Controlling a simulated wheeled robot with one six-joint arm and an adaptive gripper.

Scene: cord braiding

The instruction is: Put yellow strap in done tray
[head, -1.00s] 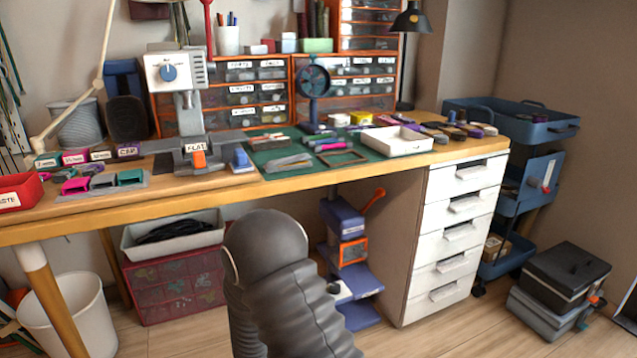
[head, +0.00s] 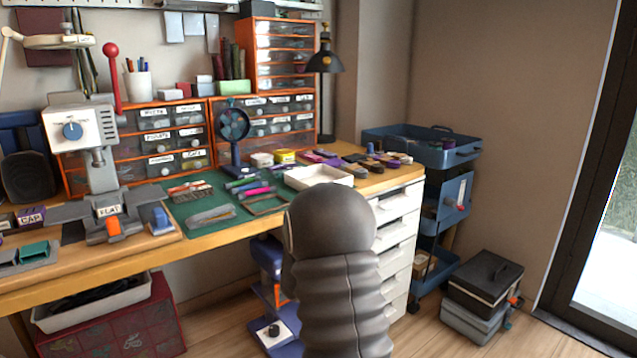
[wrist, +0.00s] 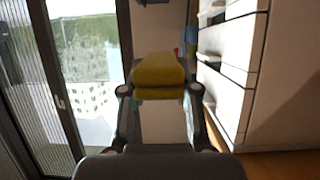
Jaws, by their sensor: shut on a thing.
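The yellow strap (wrist: 158,72) is a thick, folded-looking yellow piece in the wrist view. My gripper (wrist: 160,93) is shut on it, with one finger at each side. The strap is held in the air, clear of any surface. In the head view my gripper and the strap are hidden, and my dark arm covers the lower middle. A shallow white tray (head: 338,181) sits on the bench's right part, its front partly hidden by my arm. No label shows that it is the done tray.
The bench has a green mat (head: 200,229), a small blue fan (head: 233,135), a press (head: 92,165) and several dark and coloured pieces behind the white tray. White drawers (head: 400,240) stand below. A blue cart (head: 425,150) and stacked toolboxes (head: 483,285) are to the right.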

